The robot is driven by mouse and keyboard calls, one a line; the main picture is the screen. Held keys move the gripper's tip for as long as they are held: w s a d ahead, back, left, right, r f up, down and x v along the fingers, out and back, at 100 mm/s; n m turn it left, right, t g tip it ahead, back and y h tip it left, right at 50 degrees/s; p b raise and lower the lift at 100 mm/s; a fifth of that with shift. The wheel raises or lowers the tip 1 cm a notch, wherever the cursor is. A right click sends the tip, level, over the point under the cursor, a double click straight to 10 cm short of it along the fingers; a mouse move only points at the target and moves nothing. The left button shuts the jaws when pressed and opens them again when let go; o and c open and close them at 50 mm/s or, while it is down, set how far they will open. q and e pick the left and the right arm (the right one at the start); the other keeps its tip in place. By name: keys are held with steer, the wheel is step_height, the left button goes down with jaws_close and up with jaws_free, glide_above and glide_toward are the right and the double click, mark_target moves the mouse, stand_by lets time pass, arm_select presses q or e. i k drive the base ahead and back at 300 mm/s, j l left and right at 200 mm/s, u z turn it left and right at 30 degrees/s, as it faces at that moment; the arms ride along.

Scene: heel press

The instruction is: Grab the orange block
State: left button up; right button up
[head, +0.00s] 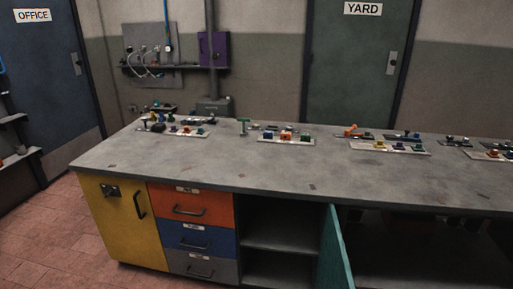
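Several small orange items lie on the grey workbench (250,165), and I cannot tell which is the orange block. One blocky orange piece (286,135) is on or just behind a white tray (286,142) near the middle, beside blue pieces. A longer orange item (353,130) lies farther right on a dark base. A small orange piece (490,154) shows near the right edge. Neither of my grippers is in view.
Other trays with small coloured parts line the bench's back, including a left tray (187,133) and a right tray (390,149). The bench's front strip is clear.

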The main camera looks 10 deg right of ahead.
mark_target(284, 136)
steer(key=l+u, duration=0.1)
steer(key=l, duration=0.35)
steer(key=k+l, duration=0.15)
steer(key=l, duration=0.3)
steer(key=l+u, duration=0.15)
steer(key=l, duration=0.3)
steer(key=k+l, duration=0.15)
steer(key=l, duration=0.3)
steer(key=k+l+u, duration=0.15)
steer(key=l, duration=0.75)
steer(key=i+j, duration=0.15)
steer(key=j, duration=0.3)
steer(key=i+j, duration=0.1)
steer(key=j, duration=0.3)
steer(key=i+j, duration=0.15)
steer(key=j, duration=0.3)
steer(key=i+j+z, duration=0.1)
steer(key=j, duration=0.3)
steer(key=i+j, duration=0.15)
steer(key=j, duration=0.3)
steer(key=i+j+z, duration=0.1)
steer(key=i+j, duration=0.4)
steer(key=i+j+z, duration=0.15)
steer(key=i+j, duration=0.3)
steer(key=j, duration=0.25)
